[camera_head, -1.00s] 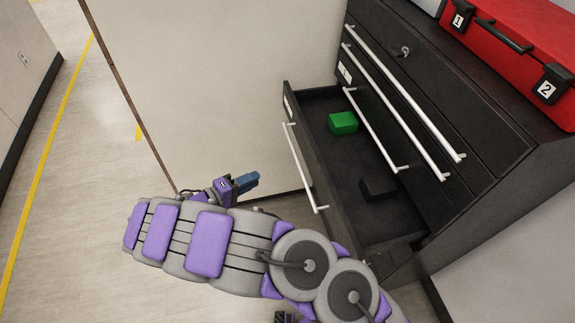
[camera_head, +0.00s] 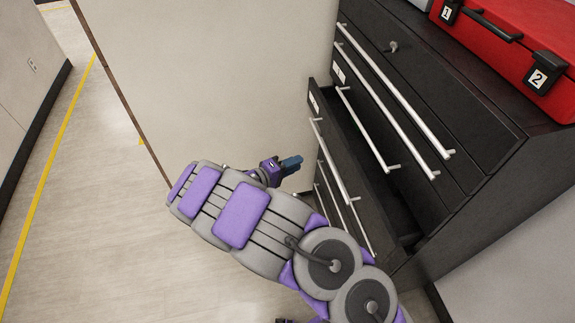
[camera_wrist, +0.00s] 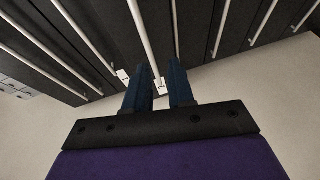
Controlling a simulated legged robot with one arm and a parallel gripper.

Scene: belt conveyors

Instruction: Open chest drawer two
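The black chest of drawers (camera_head: 480,140) stands at the right with several silver bar handles. One lower drawer (camera_head: 352,185) is partly out, its dark inside showing as a narrow gap behind its front. Its bar handle (camera_head: 328,160) is on the outer face. Small white labels mark some fronts, such as one (camera_head: 338,72) above the open drawer; I cannot read their numbers surely. My gripper (camera_head: 292,163) is left of the open drawer's front. In the wrist view my gripper (camera_wrist: 160,80) is open, with a handle bar (camera_wrist: 143,42) running toward the gap between its fingers.
A red case (camera_head: 510,45) with clasps labelled 1 and 2 lies on the chest top. A pale panel (camera_head: 215,80) stands left of the chest. Open floor with a yellow line (camera_head: 50,150) lies at the left.

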